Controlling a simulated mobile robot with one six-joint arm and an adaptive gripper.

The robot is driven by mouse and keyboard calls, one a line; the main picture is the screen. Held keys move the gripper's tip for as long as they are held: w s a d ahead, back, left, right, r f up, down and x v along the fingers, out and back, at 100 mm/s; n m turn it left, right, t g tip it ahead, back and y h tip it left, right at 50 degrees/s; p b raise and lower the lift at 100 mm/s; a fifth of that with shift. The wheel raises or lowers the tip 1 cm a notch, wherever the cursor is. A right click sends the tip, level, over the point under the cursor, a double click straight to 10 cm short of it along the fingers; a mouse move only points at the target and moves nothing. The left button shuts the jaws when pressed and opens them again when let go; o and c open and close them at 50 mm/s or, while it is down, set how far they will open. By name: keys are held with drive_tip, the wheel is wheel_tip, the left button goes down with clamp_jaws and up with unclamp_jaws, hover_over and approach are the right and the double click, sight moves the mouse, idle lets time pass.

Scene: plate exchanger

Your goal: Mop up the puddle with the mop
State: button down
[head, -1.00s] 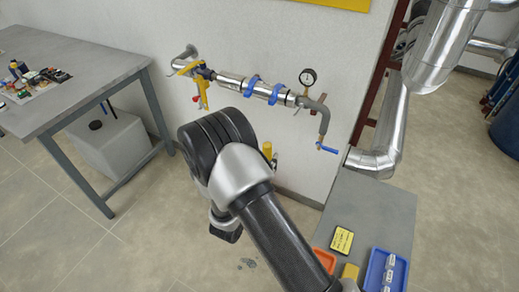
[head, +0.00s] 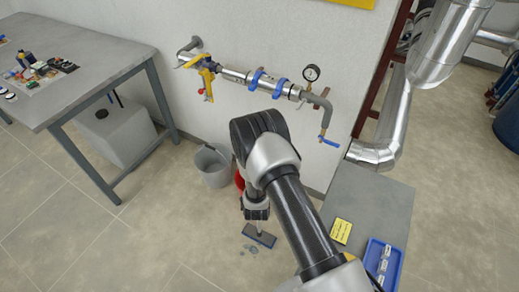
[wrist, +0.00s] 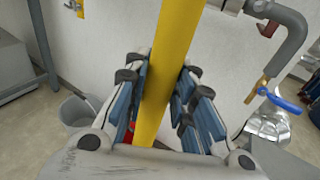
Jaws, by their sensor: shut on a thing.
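The mop's yellow handle (wrist: 170,60) runs upright between my gripper's (wrist: 160,80) fingers in the wrist view, and the gripper is shut on it. My arm hides most of the handle in the head view.
A grey bucket (head: 215,172) stands by the wall, left of my arm, with a red object (head: 240,181) beside it. A pipe with valves and a gauge (head: 311,73) crosses the wall. A grey bench (head: 370,200) with a blue tray (head: 383,262) stands right. Floor at left front is clear.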

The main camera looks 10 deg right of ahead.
drive_tip(key=shift+f+b, duration=0.5)
drive_tip(key=shift+f, duration=0.45)
drive_tip(key=shift+s+a+p, duration=0.7)
drive_tip(key=shift+s+a, duration=4.75)
drive_tip(key=shift+s, duration=1.5)
drive_tip(key=shift+s+a+p, duration=0.65)
drive_tip(key=shift+s+a, duration=4.8)
drive_tip(key=shift+s, duration=1.45)
drive_tip(key=shift+d+r+p, duration=0.1)
drive_tip(key=shift+r+p, duration=1.8)
drive_tip(key=shift+r, duration=0.75)
